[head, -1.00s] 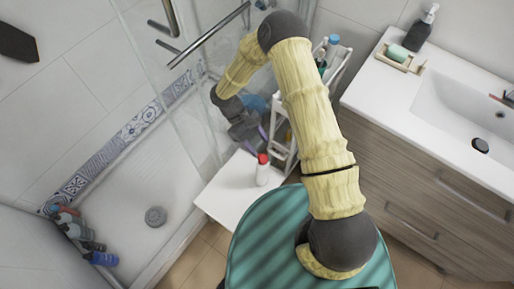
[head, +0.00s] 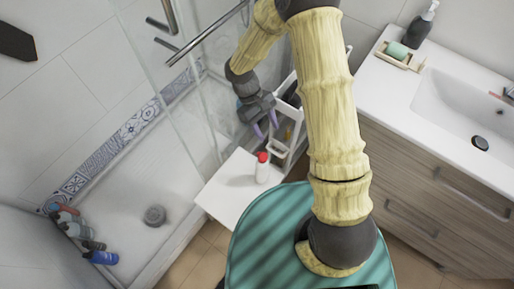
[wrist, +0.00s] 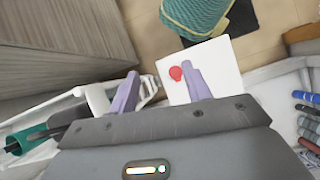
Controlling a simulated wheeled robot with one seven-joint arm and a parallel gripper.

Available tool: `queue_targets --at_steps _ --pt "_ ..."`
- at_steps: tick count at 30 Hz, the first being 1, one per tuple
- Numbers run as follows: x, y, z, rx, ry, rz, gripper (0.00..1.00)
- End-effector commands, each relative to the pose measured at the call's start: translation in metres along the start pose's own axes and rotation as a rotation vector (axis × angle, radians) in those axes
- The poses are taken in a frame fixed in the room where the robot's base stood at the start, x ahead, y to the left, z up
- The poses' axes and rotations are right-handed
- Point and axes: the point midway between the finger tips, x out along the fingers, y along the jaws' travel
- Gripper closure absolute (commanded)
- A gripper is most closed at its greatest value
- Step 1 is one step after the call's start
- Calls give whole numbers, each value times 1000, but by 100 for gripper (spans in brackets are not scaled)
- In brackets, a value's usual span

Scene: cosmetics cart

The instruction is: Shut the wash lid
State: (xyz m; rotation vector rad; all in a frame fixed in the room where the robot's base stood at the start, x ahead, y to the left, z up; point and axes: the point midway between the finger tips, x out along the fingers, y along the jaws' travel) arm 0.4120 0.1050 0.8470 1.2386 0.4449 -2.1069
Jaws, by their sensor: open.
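The wash is a small white bottle (head: 262,176) with a red lid (head: 262,157), upright on a low white table. In the wrist view the red lid (wrist: 176,73) shows from above, close to the right finger; the bottle's body is hard to make out there. Whether the lid is fully down is too small to tell. My gripper (head: 266,129) is open and empty, its purple fingers pointing down above and behind the bottle, apart from it. The fingers also show in the wrist view (wrist: 160,74).
The white table (head: 226,192) is otherwise bare. A white cart (head: 277,150) stands just behind it, close to my gripper. Glass shower panels are at left, with several bottles (head: 80,232) on the shower floor. A sink cabinet (head: 430,180) is at right.

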Motion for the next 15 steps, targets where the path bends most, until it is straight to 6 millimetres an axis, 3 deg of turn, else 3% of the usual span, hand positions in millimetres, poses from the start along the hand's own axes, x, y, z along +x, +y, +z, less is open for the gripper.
queue_targets --at_steps 6,15 --pt "-34 17 52 177 163 -50 51" --pt "-65 31 121 453 423 -108 51"
